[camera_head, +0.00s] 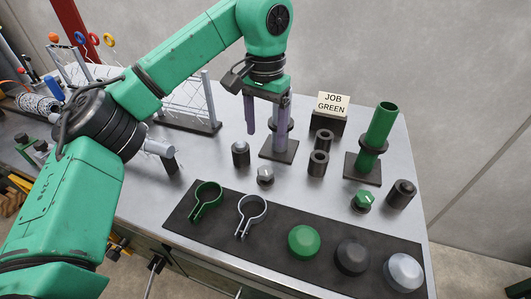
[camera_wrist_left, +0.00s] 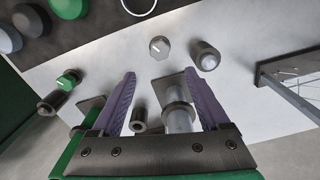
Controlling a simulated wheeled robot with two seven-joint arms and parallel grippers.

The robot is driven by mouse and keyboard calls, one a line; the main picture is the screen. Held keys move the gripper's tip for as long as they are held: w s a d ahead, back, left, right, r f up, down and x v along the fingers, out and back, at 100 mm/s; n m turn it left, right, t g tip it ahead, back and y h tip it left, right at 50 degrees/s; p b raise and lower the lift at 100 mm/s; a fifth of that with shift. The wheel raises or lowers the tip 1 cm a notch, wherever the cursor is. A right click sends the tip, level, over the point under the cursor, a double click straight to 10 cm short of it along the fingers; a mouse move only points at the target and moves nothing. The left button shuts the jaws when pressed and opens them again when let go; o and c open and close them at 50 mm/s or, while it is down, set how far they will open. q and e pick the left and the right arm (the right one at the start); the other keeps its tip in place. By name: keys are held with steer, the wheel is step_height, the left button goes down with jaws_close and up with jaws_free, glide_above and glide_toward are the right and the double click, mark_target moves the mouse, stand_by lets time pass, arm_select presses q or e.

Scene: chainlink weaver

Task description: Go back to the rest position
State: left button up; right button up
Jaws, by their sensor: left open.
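My left gripper (camera_head: 266,128) points down over the middle of the workbench (camera_head: 226,165). It also shows in the left wrist view (camera_wrist_left: 160,78), where its two purple fingers are wide apart with nothing gripped. A grey post (camera_wrist_left: 179,118) on a square dark base (camera_head: 279,151) stands close by. In the wrist view the post shows between the fingers, nearer the right one. In the head view a finger hides much of it. Whether finger and post touch, I cannot tell. My right gripper is in neither view.
A green tube (camera_head: 382,125) stands on a base at right, near the JOB GREEN sign (camera_head: 333,103). A dark mat (camera_head: 280,222) in front holds green and grey clamps and green, black and grey caps. Small dark cylinders and knobs surround the post. A wire rack (camera_head: 185,105) stands behind left.

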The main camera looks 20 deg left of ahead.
arm_select(q)
step_height(320, 180, up, 4)
steer(key=shift+f+p, duration=0.2)
steer(key=shift+p, duration=0.15)
steer(key=shift+r, duration=0.1)
